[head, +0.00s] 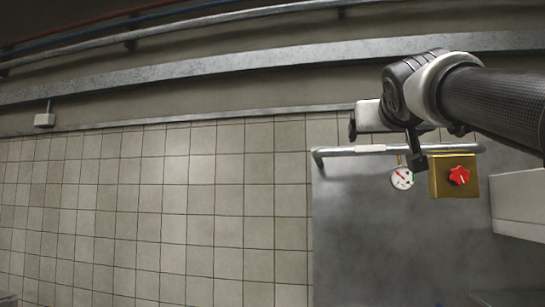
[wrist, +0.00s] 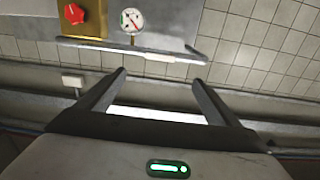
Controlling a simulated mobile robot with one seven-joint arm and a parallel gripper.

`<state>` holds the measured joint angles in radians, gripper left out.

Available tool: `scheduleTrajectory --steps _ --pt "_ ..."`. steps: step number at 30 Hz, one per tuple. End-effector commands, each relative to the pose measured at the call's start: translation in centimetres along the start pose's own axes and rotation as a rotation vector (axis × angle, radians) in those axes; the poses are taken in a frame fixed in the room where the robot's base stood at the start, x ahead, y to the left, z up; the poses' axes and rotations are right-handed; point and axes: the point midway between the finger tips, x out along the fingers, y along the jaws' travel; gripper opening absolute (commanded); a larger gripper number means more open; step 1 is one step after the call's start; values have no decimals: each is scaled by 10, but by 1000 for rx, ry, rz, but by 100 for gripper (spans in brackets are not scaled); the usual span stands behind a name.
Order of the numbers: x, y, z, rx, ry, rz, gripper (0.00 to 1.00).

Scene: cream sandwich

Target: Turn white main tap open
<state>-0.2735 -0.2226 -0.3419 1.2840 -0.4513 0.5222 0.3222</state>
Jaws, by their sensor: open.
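No tap with a plain white handle can be made out. A red star-shaped knob (head: 459,175) sits on a brass-coloured box (head: 438,187) on the grey panel; the knob (wrist: 74,13) and box (wrist: 94,25) are at the upper left in the wrist view. A pipe with a short white section (head: 369,149) runs above the gauge; that section (wrist: 160,57) lies beyond my fingertips in the wrist view. My gripper (wrist: 160,78) is open, with nothing seen held between its fingers. In the head view my gripper (head: 385,148) overlaps the pipe; I cannot tell whether they touch.
A round white gauge (head: 402,178) with a red needle hangs left of the brass box; it also shows in the wrist view (wrist: 132,20). A pale box edge (head: 518,207) stands at the far right. The tiled wall (head: 160,220) on the left is clear.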

Motion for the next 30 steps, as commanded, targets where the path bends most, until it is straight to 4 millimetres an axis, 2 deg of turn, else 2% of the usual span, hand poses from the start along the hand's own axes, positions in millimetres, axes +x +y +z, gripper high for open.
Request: scheduleTrajectory --steps 5,21,25,30 --pt "24 -2 -2 -3 -4 -1 86" --pt "138 1 -4 -3 -6 4 86" --pt "156 0 -2 -4 -3 3 86" --pt "169 0 0 -1 -3 0 86"
